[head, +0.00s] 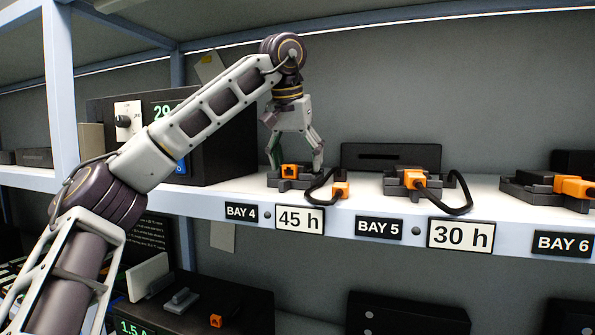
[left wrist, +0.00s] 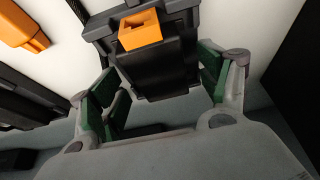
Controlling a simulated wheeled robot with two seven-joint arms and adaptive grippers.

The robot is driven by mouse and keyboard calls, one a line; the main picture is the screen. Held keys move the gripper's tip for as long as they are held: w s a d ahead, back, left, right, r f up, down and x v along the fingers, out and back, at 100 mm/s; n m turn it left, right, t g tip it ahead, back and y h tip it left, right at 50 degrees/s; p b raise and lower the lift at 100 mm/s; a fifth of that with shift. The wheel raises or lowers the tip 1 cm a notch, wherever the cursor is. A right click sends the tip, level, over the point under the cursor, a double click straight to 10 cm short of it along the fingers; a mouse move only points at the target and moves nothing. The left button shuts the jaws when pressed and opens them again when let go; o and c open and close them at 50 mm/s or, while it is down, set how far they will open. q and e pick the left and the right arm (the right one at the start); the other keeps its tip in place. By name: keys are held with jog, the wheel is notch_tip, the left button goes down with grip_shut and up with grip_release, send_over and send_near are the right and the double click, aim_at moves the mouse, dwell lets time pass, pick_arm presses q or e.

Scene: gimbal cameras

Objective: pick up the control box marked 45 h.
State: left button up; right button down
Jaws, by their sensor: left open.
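The control box (head: 284,184) above the 45 h label (head: 300,219) is a small dark block with an orange socket, on the white shelf in bay 4. It also shows in the left wrist view (left wrist: 158,75), with its orange socket (left wrist: 145,30) on top. My left gripper (head: 296,165) comes down over this box. In the left wrist view its green-padded fingers (left wrist: 160,88) are spread open, one on each side of the box's dark near part. I cannot tell whether either pad touches it. My right gripper is not in view.
An orange plug (head: 341,189) on a black cable lies right of the box. Another box (head: 405,186) stands in bay 5 above the 30 h label (head: 460,235), with a plug and cable. A large dark cabinet (head: 215,140) stands close on the left.

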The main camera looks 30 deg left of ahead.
aim_at(300, 163)
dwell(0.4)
pick_arm(q)
jog(key=c, duration=1.2)
jog(key=shift+r, duration=1.8)
jog(key=shift+s+d+f+b, duration=0.15)
jog(key=shift+s+d, duration=0.55)
jog(key=shift+s, duration=2.2)
jog(key=shift+s+d+r+b, duration=0.15)
jog(key=shift+s+d, duration=0.6)
jog(key=shift+s, duration=2.2)
jog(key=shift+s+d+f+b, duration=0.2)
jog(key=shift+s+d, duration=0.5)
jog(key=shift+s, duration=2.2)
jog(key=shift+r, duration=0.1)
